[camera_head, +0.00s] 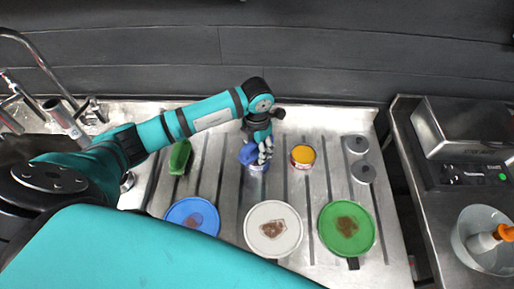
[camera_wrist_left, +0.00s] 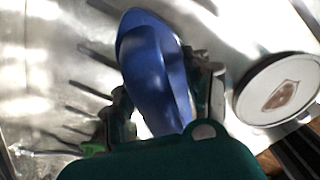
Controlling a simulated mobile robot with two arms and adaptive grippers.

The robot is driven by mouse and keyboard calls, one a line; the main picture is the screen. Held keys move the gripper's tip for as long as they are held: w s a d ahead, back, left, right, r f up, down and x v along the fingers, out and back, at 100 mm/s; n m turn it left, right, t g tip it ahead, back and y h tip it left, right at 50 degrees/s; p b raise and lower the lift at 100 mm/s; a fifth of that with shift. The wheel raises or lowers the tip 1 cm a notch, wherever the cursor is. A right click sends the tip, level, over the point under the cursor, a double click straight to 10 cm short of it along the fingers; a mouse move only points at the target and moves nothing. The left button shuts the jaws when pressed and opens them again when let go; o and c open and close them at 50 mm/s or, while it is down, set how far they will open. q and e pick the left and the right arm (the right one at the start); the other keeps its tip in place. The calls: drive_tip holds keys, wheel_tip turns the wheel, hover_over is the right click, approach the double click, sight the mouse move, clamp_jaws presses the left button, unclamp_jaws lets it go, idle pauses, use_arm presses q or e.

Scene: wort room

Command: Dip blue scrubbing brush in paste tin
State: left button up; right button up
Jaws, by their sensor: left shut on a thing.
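The blue scrubbing brush (camera_head: 247,154) is in my left gripper (camera_head: 264,151), above the ribbed steel drainboard. In the left wrist view the brush's smooth blue back (camera_wrist_left: 155,70) lies between the fingers of the left gripper (camera_wrist_left: 165,105), which are shut on it. A pale patch shows just under the brush in the head view; I cannot tell whether it is bristles or something below. A round tin (camera_head: 302,157) with a yellow top and red side stands a little right of the brush, apart from it. My right gripper is not in view.
A green brush (camera_head: 180,157) lies left. A blue plate (camera_head: 172,213), a white plate (camera_head: 258,239) and a green plate (camera_head: 336,245), each with a brown stain, lie in front. A sink tap (camera_head: 40,62) is far left.

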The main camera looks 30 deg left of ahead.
use_arm(q)
drive_tip(key=shift+r+p, duration=1.8)
drive_tip(key=shift+r, duration=1.3)
drive_tip(key=shift+d+r+m+b, duration=0.25)
drive_tip(key=shift+r+m+b, duration=0.05)
drive_tip(key=shift+m, duration=0.5)
drive_tip(key=s+d+r+m+b, duration=0.2)
drive_tip(key=s+m, duration=0.3)
drive_tip(key=m, duration=1)
drive_tip(key=s+d+r+m+b, duration=0.2)
drive_tip(key=s+r+m+b, duration=0.2)
drive_tip(key=m, duration=1.2)
drive_tip(key=shift+s+r, duration=0.5)
drive_tip(key=shift+s, duration=0.3)
